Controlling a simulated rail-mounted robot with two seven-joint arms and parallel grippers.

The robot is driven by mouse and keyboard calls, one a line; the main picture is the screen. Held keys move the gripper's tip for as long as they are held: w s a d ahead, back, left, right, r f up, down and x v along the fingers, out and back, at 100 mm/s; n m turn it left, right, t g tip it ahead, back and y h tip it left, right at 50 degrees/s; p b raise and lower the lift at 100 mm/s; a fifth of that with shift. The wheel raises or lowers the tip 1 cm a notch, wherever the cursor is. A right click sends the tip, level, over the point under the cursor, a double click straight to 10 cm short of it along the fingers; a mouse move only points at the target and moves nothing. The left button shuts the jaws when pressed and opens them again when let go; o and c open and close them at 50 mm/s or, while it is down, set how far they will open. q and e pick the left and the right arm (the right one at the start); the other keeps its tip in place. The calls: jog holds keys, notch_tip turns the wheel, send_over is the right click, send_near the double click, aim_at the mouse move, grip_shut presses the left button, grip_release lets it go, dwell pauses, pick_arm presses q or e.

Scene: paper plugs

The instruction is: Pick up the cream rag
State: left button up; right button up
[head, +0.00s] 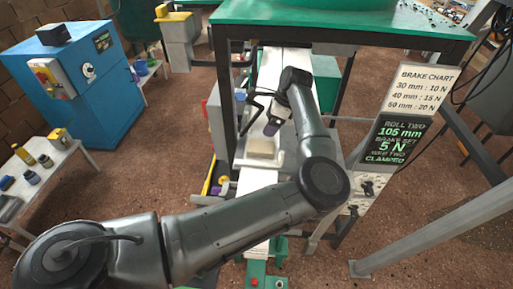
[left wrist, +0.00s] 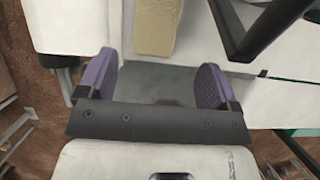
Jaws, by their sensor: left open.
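The cream rag (head: 262,147) appears as a folded, block-like cream piece on a white surface in the middle of the head view. My left gripper (head: 272,128), with purple fingers, is close to it, just above it in the picture. In the left wrist view the left gripper (left wrist: 155,82) is open, with nothing visible between its fingers. The cream rag (left wrist: 157,24) lies beyond the fingertips there, roughly in line with the gap, and the top edge cuts it off. The gripper's height above it is hard to tell. My right gripper is not in view.
A dark bent bar (left wrist: 265,30) stands right of the rag in the wrist view. A green-topped frame (head: 345,30) with dark legs rises around the white surface. A blue cabinet (head: 70,85) and a side table (head: 45,170) with bottles are at left; signs (head: 395,140) stand at right.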

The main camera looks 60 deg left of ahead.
pick_arm(q)
send_over(258, 146)
jog(key=w, duration=0.2)
jog(key=f, duration=0.6)
jog(key=shift+s+d, duration=0.15)
jog(key=shift+d, duration=0.1)
jog(key=shift+d+x, duration=0.2)
jog(key=shift+x, duration=2.3)
jog(key=shift+f, duration=0.1)
jog(key=shift+f+b, duration=0.25)
jog(key=shift+b, duration=0.25)
jog(key=c, duration=0.7)
